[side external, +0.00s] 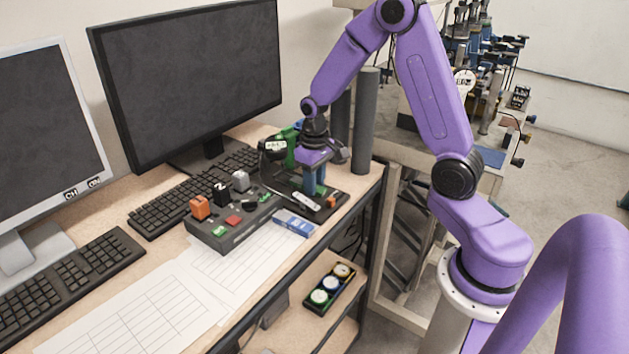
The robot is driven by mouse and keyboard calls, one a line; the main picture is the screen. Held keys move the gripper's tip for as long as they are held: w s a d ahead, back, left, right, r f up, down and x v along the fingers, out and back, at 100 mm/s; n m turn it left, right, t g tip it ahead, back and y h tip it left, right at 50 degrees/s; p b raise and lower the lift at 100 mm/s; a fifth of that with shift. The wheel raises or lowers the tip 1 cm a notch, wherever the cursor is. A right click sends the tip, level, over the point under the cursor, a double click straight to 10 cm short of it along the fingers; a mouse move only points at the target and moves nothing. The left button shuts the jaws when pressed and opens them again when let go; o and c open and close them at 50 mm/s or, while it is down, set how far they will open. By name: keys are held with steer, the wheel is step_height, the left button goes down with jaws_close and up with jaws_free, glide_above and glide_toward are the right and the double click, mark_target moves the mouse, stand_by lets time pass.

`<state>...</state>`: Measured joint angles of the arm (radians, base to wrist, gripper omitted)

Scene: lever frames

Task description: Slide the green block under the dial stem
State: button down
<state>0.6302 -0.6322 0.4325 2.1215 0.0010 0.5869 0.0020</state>
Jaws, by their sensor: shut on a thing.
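My gripper (315,190) points down over a black base plate (338,200) near the right end of the desk. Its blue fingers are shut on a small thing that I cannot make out. A green part (290,150) stands upright just left of and behind my gripper; whether it is the green block I cannot tell. A dark round gauge with a white label, perhaps the dial (274,146), is left of the green part. Its stem is too small or hidden to see.
A grey control box (235,225) with orange, black and grey switches stands left of the plate. A blue and white block (294,223) lies in front. Keyboards, monitors (190,80) and papers (150,310) fill the left. Dark columns (366,120) stand close behind my gripper.

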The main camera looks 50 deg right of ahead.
steer(key=shift+c, duration=1.9)
jaws_free()
steer(key=shift+s+r, duration=1)
steer(key=shift+r, duration=0.2)
steer(key=shift+s+r, duration=0.25)
steer(key=shift+r, duration=1)
steer(key=shift+s+r, duration=0.25)
steer(key=shift+r, duration=1)
